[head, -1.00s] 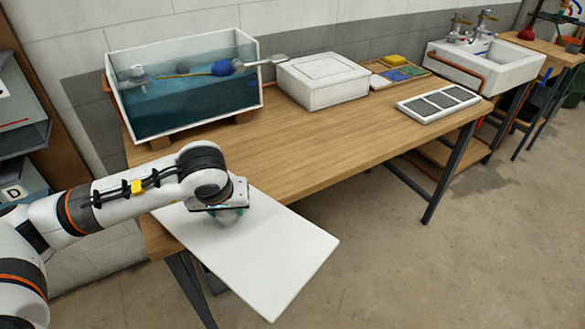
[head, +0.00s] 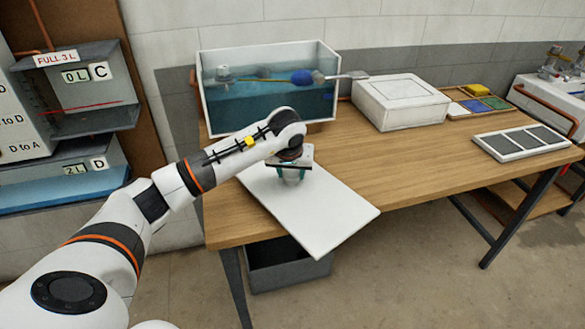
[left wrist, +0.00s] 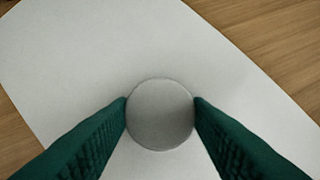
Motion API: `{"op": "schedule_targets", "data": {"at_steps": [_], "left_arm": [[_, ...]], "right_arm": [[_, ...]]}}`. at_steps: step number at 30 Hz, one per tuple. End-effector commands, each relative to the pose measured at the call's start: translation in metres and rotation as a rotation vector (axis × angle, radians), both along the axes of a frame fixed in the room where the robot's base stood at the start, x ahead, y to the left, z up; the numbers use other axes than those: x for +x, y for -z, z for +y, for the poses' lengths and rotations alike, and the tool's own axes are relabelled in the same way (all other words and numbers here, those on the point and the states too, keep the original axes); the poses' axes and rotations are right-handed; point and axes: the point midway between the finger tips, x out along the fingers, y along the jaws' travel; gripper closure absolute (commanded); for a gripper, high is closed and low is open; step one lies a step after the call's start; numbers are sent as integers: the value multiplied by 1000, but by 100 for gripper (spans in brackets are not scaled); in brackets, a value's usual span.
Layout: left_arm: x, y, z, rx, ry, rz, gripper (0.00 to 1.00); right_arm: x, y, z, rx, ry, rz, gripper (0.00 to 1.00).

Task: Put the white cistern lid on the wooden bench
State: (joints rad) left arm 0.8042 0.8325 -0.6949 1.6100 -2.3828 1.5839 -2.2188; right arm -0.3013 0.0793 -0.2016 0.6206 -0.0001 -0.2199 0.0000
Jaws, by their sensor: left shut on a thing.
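The white cistern lid (head: 325,211) is a flat white slab over the left part of the wooden bench (head: 400,165). Its near corner sticks out past the bench's front edge. My left gripper (head: 291,176) is above the lid, its fingers pointing down. In the left wrist view the two green fingers (left wrist: 160,112) are shut on the lid's round knob (left wrist: 160,115), and the lid (left wrist: 90,60) spreads beneath with bench wood (left wrist: 285,45) past its edges. Whether the lid touches the bench is hard to tell. My right gripper is not in view.
An open cistern of water (head: 265,95) stands at the bench's back left, right behind the lid. A white box (head: 400,103), a tray of coloured pieces (head: 480,105) and a framed grey panel (head: 520,140) lie farther right. Bare wood lies between. A dark bin (head: 285,268) sits below.

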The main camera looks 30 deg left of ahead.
Motion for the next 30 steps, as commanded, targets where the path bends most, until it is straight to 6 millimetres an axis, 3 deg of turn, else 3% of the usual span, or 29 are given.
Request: {"op": "schedule_targets", "data": {"at_steps": [5, 9, 20, 21, 24, 30], "left_arm": [[25, 0, 12, -3, -2, -1, 91], [23, 13, 11, -1, 0, -3, 91], [23, 17, 11, 0, 1, -4, 91], [22, 17, 11, 0, 0, -1, 49], [22, 17, 11, -1, 0, 0, 34], [22, 17, 11, -1, 0, 0, 34]], "right_arm": [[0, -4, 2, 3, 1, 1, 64], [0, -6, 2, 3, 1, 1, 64], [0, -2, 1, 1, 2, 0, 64], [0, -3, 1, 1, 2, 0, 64], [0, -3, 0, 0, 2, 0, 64], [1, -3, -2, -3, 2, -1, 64]]}}
